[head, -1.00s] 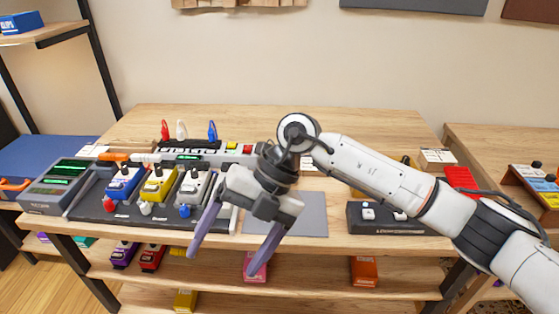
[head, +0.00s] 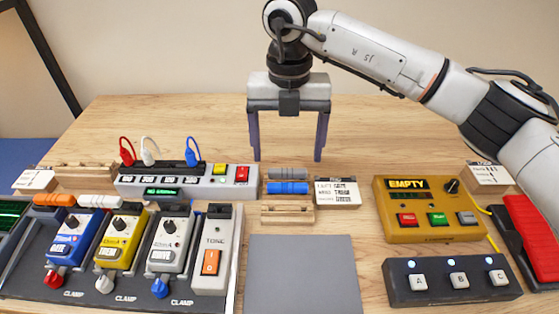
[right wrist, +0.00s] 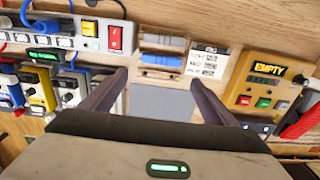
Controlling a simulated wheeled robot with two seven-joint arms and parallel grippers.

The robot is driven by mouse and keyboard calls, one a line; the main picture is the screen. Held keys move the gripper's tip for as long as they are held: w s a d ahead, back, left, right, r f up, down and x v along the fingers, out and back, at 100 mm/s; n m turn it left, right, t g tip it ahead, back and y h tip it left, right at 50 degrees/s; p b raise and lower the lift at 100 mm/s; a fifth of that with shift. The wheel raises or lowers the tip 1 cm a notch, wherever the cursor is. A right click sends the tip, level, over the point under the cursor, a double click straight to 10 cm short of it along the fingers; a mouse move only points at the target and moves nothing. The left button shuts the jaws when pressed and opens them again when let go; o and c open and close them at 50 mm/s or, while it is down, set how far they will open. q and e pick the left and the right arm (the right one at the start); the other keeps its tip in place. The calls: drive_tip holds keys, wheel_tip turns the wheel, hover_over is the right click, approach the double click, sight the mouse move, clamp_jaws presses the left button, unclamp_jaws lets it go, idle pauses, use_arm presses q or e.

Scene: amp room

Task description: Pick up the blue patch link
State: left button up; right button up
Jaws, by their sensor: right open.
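My right gripper (head: 288,158) is open and empty, fingers pointing down, and appears above the two links in the head view. Its two fingers also show in the right wrist view (right wrist: 160,77). My left gripper is in neither view.
A white power strip (head: 205,185) with looped plugs stands left of the links, a small label card (head: 337,192) right. A wooden rack (head: 287,212) and grey mat (head: 303,275) lie in front. Pedals (head: 122,240) stand left; a yellow EMPTY box (head: 430,207) stands right.

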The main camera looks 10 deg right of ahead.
hover_over(288, 188)
drive_tip(key=f, duration=0.4)
drive_tip(key=shift+s+a+f, duration=0.1)
drive_tip(key=shift+a+f, duration=0.05)
drive_tip(key=shift+a, duration=0.05)
wheel_tip(288, 188, down, 4)
drive_tip(key=shift+d+f+p, duration=0.15)
drive_tip(key=shift+f+p, duration=0.05)
drive_tip(key=shift+p, duration=0.6)
drive_tip(key=shift+f, duration=0.6)
drive_tip(key=c, duration=0.8)
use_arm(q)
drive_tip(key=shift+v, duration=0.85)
